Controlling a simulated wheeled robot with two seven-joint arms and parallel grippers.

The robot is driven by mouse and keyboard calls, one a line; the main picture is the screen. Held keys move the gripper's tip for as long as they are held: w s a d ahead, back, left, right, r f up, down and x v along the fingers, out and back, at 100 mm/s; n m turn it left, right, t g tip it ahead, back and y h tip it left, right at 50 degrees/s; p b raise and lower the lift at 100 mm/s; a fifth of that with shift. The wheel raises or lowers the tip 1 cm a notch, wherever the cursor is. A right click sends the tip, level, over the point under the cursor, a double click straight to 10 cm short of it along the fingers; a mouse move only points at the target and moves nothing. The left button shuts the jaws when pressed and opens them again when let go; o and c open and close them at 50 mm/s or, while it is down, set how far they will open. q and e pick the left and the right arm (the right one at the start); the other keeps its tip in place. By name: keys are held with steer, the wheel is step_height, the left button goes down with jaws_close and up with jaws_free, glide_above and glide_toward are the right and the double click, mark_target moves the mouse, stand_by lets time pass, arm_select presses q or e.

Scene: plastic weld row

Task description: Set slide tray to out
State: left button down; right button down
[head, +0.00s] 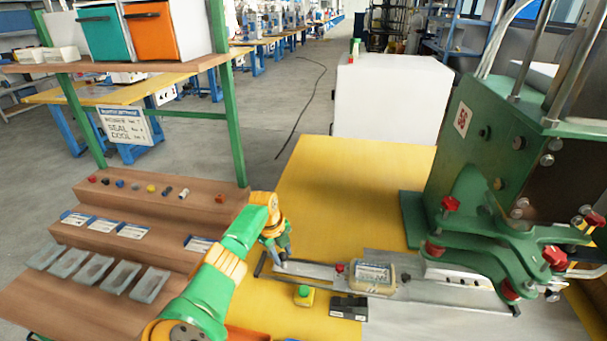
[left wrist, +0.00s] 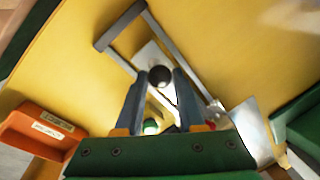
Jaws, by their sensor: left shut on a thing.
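The slide tray (head: 325,272) is a long flat metal piece lying in rails on the yellow table, pointing toward the green press at the right. A clear-topped package (head: 374,276) sits on it beside a small red knob (head: 340,268). My left gripper (head: 281,262) is at the tray's left end. In the left wrist view the gripper's fingers (left wrist: 160,80) close on a black round knob (left wrist: 160,75) above the metal slide (left wrist: 150,55). In the head view the fingers hide this knob. My right gripper is in no view.
The green press (head: 470,190) with red knobs stands at the right. A yellow box with a green button (head: 304,295) and a black box (head: 349,307) lie in front of the slide. An orange bin (left wrist: 38,132) is at the left. Yellow table behind the slide is clear.

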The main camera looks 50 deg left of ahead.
arm_select(q)
steer(key=shift+s+a+b, duration=0.3)
steer(key=shift+s+a, duration=0.7)
steer(key=shift+a, duration=0.25)
steer(key=c, duration=0.7)
jaws_free()
steer(key=shift+o, duration=0.9)
steer(key=shift+s+a, duration=0.1)
steer(key=shift+a, duration=0.1)
step_height(320, 180, up, 7)
steer(key=s+p, duration=0.1)
steer(key=shift+s, duration=0.2)
